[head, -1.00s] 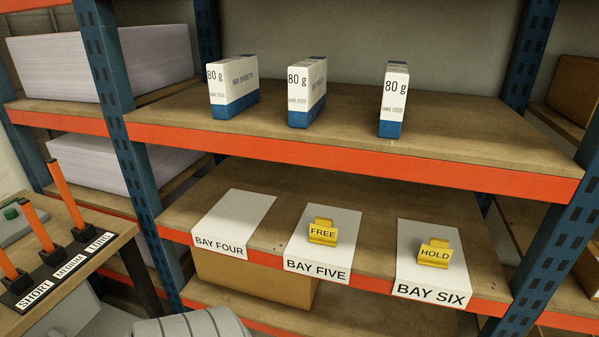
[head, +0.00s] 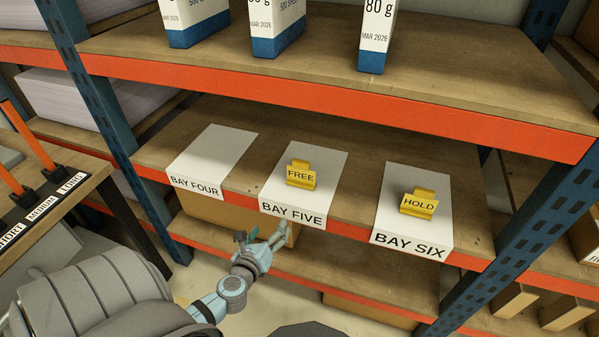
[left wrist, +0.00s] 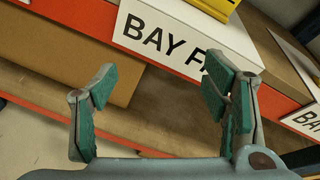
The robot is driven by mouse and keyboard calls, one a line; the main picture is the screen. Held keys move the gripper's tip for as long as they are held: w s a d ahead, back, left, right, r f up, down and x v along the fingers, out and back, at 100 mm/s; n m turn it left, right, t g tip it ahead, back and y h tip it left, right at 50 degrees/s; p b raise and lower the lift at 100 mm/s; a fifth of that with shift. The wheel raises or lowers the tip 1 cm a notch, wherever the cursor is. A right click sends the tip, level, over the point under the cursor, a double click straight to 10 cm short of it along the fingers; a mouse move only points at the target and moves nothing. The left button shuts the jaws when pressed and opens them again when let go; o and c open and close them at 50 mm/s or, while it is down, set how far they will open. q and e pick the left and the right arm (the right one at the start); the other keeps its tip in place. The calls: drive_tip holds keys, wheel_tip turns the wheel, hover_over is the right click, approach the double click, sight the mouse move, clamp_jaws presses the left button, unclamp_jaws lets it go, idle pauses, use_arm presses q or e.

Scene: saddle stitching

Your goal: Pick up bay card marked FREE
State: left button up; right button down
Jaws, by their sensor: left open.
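The yellow bay card marked FREE (head: 301,175) stands on the white BAY FIVE sheet (head: 327,160) on the middle shelf. A second yellow card, marked HOLD (head: 419,203), stands on the BAY SIX sheet (head: 432,185). My left gripper (head: 262,237) is open and empty, in front of and below the shelf edge near BAY FIVE. In the left wrist view its green-padded fingers (left wrist: 160,90) are spread apart, with the BAY FIVE label beyond them. The lower part of a yellow card (left wrist: 215,8) shows at the top there. My right gripper is not in view.
The BAY FOUR sheet (head: 217,150) is bare. An orange beam (head: 330,110) and upper shelf with white-and-blue paper packs (head: 278,30) hang above the cards. Blue uprights (head: 100,100) flank the bay. A side table with orange-handled tools (head: 35,145) is at left.

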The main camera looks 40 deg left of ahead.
sight(300, 163)
use_arm(q)
wheel_tip(300, 163, up, 11)
drive_tip(key=w+d+m+t, duration=0.1)
drive_tip(key=w+m+t, duration=0.2)
drive_tip(key=m, duration=0.2)
drive_tip(key=shift+m+t, duration=0.3)
drive_tip(key=shift+m, duration=0.1)
drive_tip(key=x, duration=0.9)
drive_tip(key=d+b+x, duration=0.1)
drive_tip(key=x, duration=0.4)
drive_tip(key=shift+w+d+r, duration=0.1)
drive_tip(key=shift+w, duration=0.1)
drive_tip(key=shift+s, duration=0.1)
drive_tip(key=c, duration=1.4)
drive_tip(key=shift+r, duration=0.1)
